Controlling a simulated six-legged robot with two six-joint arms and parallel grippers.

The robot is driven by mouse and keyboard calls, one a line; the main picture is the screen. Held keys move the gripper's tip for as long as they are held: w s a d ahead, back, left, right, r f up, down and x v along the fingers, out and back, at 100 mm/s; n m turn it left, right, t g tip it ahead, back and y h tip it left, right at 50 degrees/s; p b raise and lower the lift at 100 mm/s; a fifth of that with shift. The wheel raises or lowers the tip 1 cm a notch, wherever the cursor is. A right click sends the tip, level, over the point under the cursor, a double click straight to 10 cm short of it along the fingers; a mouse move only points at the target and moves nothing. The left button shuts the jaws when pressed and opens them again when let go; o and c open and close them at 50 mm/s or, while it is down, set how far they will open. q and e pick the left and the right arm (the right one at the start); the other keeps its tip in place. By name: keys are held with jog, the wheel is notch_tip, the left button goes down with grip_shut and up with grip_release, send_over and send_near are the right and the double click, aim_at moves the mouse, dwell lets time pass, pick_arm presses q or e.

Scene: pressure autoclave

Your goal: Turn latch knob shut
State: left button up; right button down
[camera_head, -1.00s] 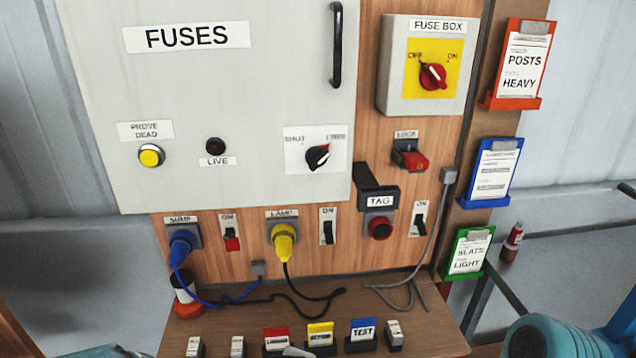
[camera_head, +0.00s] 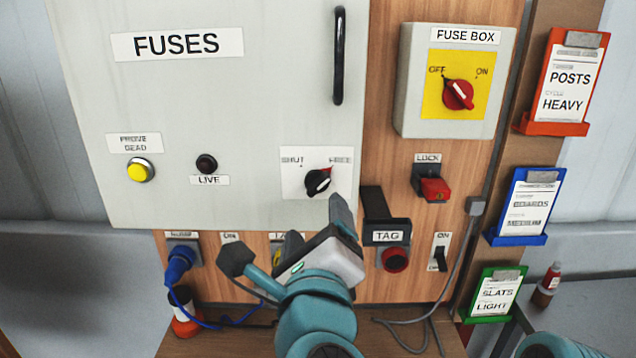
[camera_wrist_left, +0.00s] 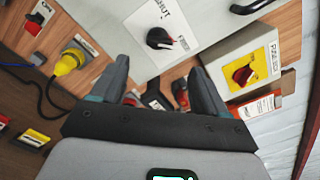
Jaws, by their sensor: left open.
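The latch knob (camera_head: 318,182) is a black round knob with a red mark, on a white plate low on the grey FUSES door. The plate reads SHUT at left and FREE at right; the red mark points up right, towards FREE. It also shows in the left wrist view (camera_wrist_left: 160,38), beyond the fingers. My left gripper (camera_head: 342,213) is just below and right of the knob in the head view, apart from it. In the wrist view both fingers of the left gripper (camera_wrist_left: 160,85) stand wide apart with nothing between them. My right gripper is not in view.
The door has a black handle (camera_head: 338,55). To the right are the fuse box (camera_head: 410,110), a red lock knob (camera_head: 435,188) and the TAG holder (camera_head: 388,226). A yellow plug (camera_wrist_left: 68,61) and blue plug (camera_head: 181,262) sit below the door. Cables hang over the shelf.

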aim_at(316, 188)
pick_arm(q)
jog(key=w+p, duration=0.2)
jog(key=w, duration=0.8)
jog(key=shift+w+p, duration=0.25)
jog(key=shift+p, duration=0.15)
jog(key=shift+s+d, duration=0.15)
jog(key=shift+c, duration=1.3)
jog(key=shift+w, duration=0.2)
jog(key=c, duration=0.8)
jog(key=shift+s, duration=0.15)
